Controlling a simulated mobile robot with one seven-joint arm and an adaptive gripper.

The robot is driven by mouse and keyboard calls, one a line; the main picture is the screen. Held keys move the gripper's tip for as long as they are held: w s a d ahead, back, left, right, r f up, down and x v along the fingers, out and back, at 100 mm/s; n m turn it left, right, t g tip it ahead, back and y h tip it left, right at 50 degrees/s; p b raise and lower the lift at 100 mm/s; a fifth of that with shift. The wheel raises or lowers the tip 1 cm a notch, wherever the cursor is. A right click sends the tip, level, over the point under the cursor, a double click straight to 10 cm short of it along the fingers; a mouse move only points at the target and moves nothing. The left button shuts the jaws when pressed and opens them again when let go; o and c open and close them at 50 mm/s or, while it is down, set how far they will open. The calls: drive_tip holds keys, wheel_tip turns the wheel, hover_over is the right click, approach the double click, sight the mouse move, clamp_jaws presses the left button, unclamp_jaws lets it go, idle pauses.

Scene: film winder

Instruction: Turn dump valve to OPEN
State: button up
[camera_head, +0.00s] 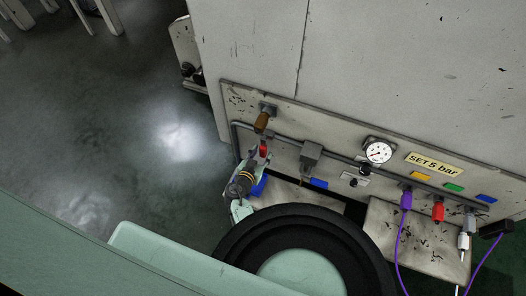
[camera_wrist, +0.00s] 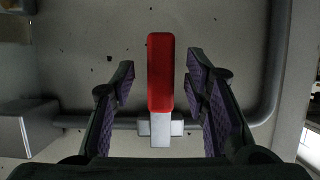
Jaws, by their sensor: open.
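A red lever handle (camera_wrist: 161,72) stands upright on a small grey valve body (camera_wrist: 160,128) on the panel in the wrist view. It is the likely dump valve, but I see no label on it. My gripper (camera_wrist: 160,78) is open, with one finger on each side of the red handle and a visible gap on both sides. In the head view the red handle (camera_head: 263,149) shows only as a small patch, partly hidden by my gripper (camera_head: 258,162) at the panel's left part.
A grey pipe (camera_wrist: 268,80) runs around the handle. Open floor lies left.

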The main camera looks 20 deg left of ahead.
drive_tip(key=shift+x, duration=1.35)
drive_tip(key=shift+c, duration=0.3)
clamp_jaws()
